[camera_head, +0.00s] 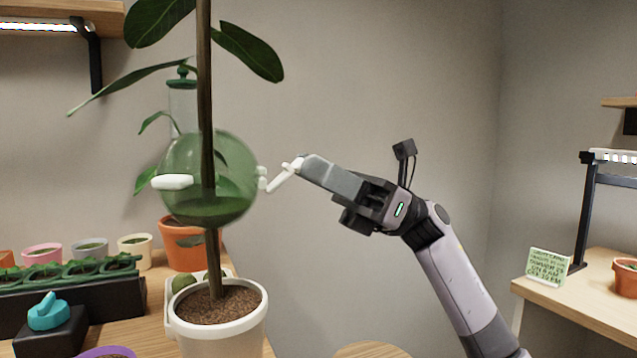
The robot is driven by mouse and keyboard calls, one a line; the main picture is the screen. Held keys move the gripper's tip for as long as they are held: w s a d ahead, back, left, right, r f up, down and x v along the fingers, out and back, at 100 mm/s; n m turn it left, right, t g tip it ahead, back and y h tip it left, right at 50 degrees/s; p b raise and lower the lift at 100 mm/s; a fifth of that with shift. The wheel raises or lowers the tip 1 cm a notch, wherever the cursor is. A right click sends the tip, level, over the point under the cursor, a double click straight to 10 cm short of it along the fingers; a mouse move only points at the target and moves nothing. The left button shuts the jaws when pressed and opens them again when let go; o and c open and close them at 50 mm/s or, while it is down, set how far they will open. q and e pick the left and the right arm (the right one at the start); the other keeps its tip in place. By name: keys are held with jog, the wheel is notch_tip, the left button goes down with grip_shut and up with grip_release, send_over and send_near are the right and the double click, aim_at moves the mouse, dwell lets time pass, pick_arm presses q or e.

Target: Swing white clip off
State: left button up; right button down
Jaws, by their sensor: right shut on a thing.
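A translucent green globe (235,165) sits around the upright brown stem (205,80) of a tall plant, with darker green in its lower part. A white clip (279,181) juts from the globe's right side, angled down and left from my fingertips. My right gripper (299,166) is shut on the clip's upper end, its fingers reaching in from the right. A second white piece (172,182) sticks out at the globe's left. The stem rises from a white pot (222,328) of brown soil. My left gripper is not in view.
An orange pot (182,252), small pots and a dark planter with green seedlings (70,275) stand at the left. A teal knob (48,312) is at lower left. A green sign (547,267) stands on the right table. The wall side between is open.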

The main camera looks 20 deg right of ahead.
dwell(0.4)
jog(key=c, duration=1.1)
grip_release()
jog(key=shift+d, duration=0.1)
jog(key=v, duration=0.7)
jog(key=shift+f, duration=0.1)
